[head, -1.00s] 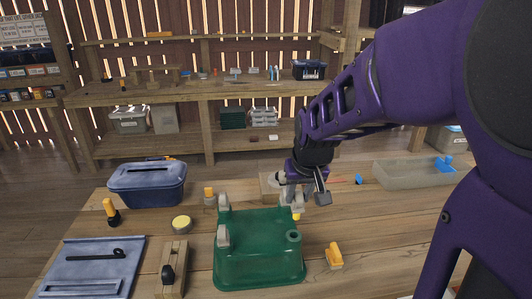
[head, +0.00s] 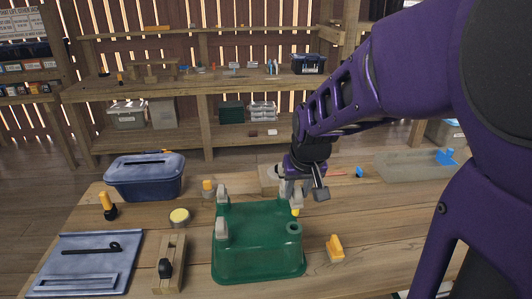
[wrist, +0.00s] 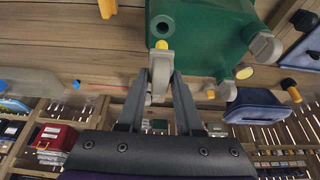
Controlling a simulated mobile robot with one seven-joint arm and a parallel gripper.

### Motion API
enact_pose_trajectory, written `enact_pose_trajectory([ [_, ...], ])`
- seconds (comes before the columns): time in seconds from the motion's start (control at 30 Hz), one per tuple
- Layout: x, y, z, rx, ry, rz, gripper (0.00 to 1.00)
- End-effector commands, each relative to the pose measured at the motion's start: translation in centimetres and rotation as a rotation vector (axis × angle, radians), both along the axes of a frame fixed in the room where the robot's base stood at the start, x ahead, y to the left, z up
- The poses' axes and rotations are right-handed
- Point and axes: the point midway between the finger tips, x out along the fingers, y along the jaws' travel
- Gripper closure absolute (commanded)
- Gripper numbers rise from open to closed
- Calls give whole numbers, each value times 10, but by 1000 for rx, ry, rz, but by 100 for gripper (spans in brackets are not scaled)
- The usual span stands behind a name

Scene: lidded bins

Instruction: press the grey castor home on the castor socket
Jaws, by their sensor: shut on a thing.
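The green bin (head: 258,255) lies upside down on the workbench. Two grey castors (head: 222,228) stand on its left corners. An open round castor socket (head: 293,228) is at its near right corner; its dark hole also shows in the wrist view (wrist: 166,25). My gripper (head: 297,193) is behind that socket, at the bin's far right. In the wrist view my gripper (wrist: 160,85) is shut on a grey castor (wrist: 161,66). A yellow tip (wrist: 162,45) shows at the castor's end, close beside the bin wall. The castor is apart from the socket.
A blue lidded bin (head: 145,180), a yellow-topped tin (head: 180,217) and a wooden block with a black knob (head: 170,265) stand left. A blue lid (head: 80,265) lies front left. An orange-handled piece (head: 335,248) is right of the green bin. A grey tray (head: 405,168) is far right.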

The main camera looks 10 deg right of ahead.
Motion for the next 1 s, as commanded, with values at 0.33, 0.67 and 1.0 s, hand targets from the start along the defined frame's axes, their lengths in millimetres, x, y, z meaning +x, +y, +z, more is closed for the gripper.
enact_pose_trajectory([
  [0.33,0,0,-32,0,-1,0,100],
  [0.67,0,0,-34,0,-1,0,100],
  [1.0,0,0,-34,0,-1,0,100],
])
